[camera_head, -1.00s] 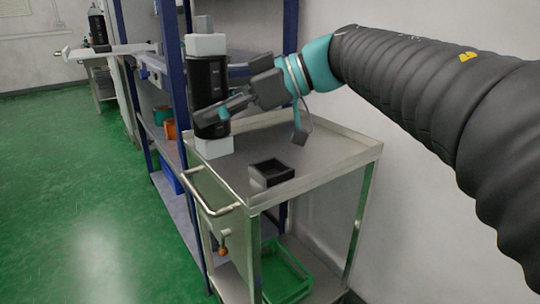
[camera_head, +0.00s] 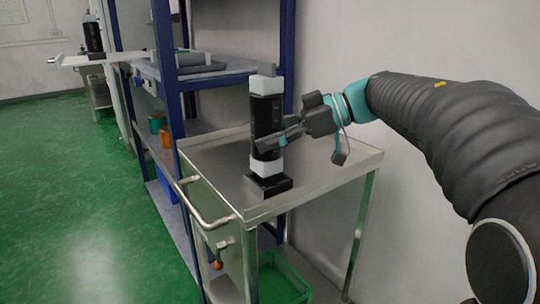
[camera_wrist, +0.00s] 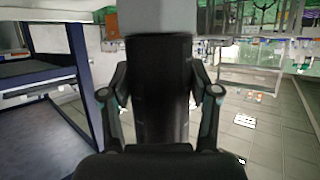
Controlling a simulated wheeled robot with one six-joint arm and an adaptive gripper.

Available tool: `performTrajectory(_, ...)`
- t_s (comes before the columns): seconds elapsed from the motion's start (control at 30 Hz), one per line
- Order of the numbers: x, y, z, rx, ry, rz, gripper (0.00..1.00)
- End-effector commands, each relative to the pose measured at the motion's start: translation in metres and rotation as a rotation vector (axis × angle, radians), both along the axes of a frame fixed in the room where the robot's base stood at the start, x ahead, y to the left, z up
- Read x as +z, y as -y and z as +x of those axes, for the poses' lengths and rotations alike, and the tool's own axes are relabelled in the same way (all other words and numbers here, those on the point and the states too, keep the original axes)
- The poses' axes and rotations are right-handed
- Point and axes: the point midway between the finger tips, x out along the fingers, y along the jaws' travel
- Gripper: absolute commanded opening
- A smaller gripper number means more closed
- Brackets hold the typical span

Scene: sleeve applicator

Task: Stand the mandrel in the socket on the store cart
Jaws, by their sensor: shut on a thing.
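The mandrel (camera_head: 266,115) is a black upright cylinder with pale grey block ends. My gripper (camera_head: 286,138) is shut on its black middle from the right. In the wrist view the mandrel (camera_wrist: 160,85) stands between the two fingers (camera_wrist: 160,98). The socket (camera_head: 281,185) is a small black square box on the store cart's top. The mandrel's lower block is right above the socket in the head view and overlaps its back edge. I cannot tell whether it is inside or just over it. The store cart (camera_head: 325,170) is a metal trolley with a flat top.
The cart's handle (camera_head: 207,215) sticks out at the left. A green crate (camera_head: 280,280) sits below. The right of the cart top is bare.

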Motion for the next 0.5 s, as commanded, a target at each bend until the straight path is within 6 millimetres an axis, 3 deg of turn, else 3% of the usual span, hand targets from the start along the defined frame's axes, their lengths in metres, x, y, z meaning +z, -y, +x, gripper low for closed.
performTrajectory(0.33,-0.035,0.000,0.000,0.000,-0.001,0.001,0.00)
performTrajectory(0.5,-0.040,0.000,0.000,0.001,0.002,0.001,0.00)
